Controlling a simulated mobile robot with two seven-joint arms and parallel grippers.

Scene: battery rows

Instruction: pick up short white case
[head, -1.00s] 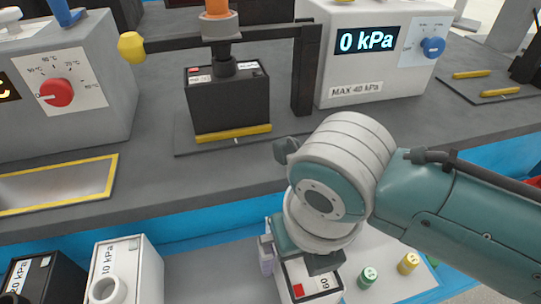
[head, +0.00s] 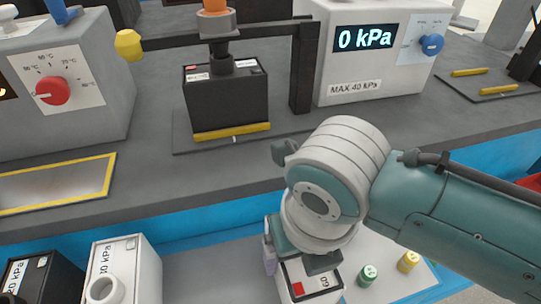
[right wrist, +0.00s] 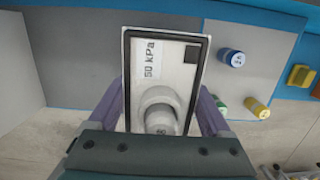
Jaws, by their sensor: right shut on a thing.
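A white case (head: 312,279) with a black-edged top, a red square and a small label shows under my right gripper at the bottom of the head view. In the right wrist view the white case (right wrist: 180,72) lies between the two fingers, with a kPa label, a dark square and a round grey-white port on its face. My right gripper (right wrist: 166,110) is shut on this case, one finger along each side. In the head view the gripper (head: 300,256) hides part of the case. I cannot tell whether the case is clear of the surface below. My left gripper is not in view.
A taller white case (head: 120,265) and a black case (head: 45,278) stand at the lower left. Green (head: 367,275) and yellow (head: 408,261) small cylinders stand right of the held case. The grey bench (head: 225,170) behind carries a black battery (head: 228,98) under a press.

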